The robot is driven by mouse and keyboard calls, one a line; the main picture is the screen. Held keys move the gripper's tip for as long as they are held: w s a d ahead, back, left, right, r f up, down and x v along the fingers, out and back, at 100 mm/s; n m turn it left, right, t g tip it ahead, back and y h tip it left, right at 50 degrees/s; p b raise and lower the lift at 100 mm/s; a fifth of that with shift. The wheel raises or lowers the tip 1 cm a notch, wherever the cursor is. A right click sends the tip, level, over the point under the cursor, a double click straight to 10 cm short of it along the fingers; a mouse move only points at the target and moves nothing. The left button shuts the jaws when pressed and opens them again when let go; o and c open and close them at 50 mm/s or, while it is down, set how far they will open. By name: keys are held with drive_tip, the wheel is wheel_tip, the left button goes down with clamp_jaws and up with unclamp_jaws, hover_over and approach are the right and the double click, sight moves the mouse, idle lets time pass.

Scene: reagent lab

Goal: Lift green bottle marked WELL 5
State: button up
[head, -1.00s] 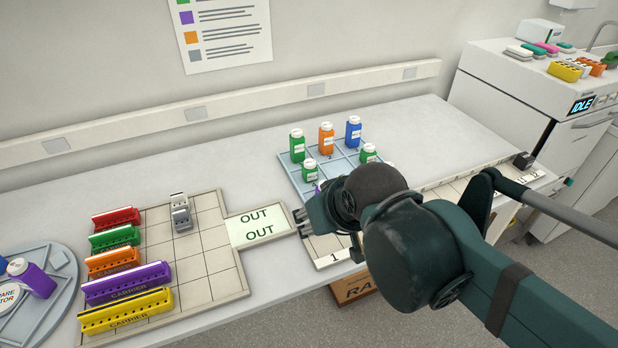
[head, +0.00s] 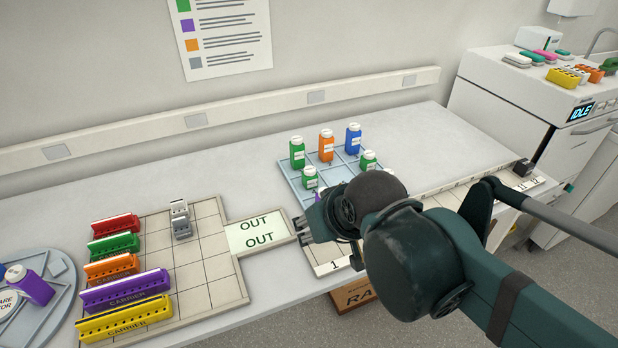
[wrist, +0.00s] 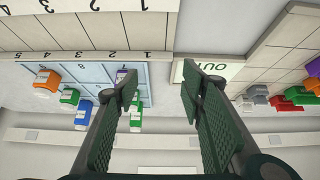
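Three green bottles with white caps stand on the blue gridded rack (head: 290,180): a tall one (head: 297,154) at the back left, a short one (head: 310,179) in front of it, and another (head: 368,161) at the right. Their label text is too small to read, so I cannot tell which is WELL 5. My gripper (head: 303,228) is by the OUT sign, in front of the rack's left side. In the wrist view my gripper (wrist: 160,88) is open, with nothing between its fingers.
An orange bottle (head: 327,147) and a blue bottle (head: 353,139) stand near the green ones. A numbered strip (head: 335,266) runs along the front. Coloured carriers (head: 125,290) and a grey one (head: 181,222) lie on the left tray (head: 215,265). Clear bench lies behind the rack.

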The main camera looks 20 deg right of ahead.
drive_tip(key=shift+o, duration=0.5)
drive_tip(key=n+g+h+p, duration=0.4)
drive_tip(key=n+g+p, duration=0.3)
drive_tip(key=n+p, duration=1.3)
approach(307, 169)
wheel_tip(307, 169, down, 4)
drive_tip(key=d+m+p, duration=0.1)
drive_tip(key=m+p, duration=0.1)
drive_tip(key=shift+w+d, duration=0.1)
drive_tip(key=shift+h, duration=0.3)
drive_tip(key=shift+x, duration=1.25)
drive_tip(key=shift+f, duration=0.15)
